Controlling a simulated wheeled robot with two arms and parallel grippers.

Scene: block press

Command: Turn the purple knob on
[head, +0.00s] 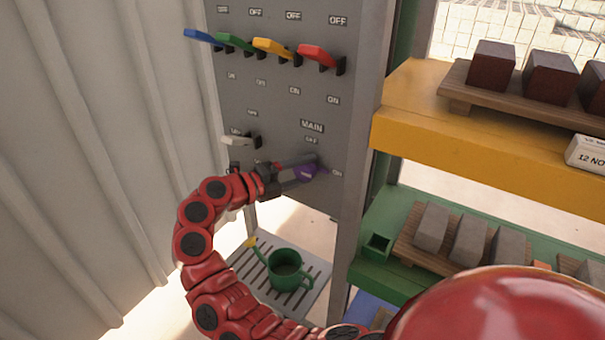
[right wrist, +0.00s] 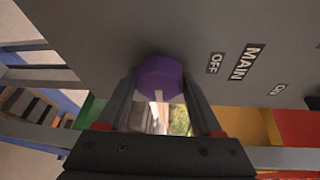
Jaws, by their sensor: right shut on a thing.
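The purple knob (head: 306,171) is on the lower part of the grey panel, below the MAIN and OFF labels, with an ON label to its right. My right gripper (head: 297,173) reaches the knob from the left, its fingers shut around it. In the right wrist view the purple knob (right wrist: 160,77) sits between the fingertips, and a white mark shows on its lower side. The OFF label (right wrist: 214,63) is to its right there. Part of the knob is hidden by the fingers. My left gripper is not in view.
Blue, green, yellow and red levers (head: 317,56) stick out above. A white lever (head: 239,141) is left of the knob. A green watering can (head: 289,272) stands on a slatted surface below. Yellow (head: 420,120) and green shelves with blocks stand at right.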

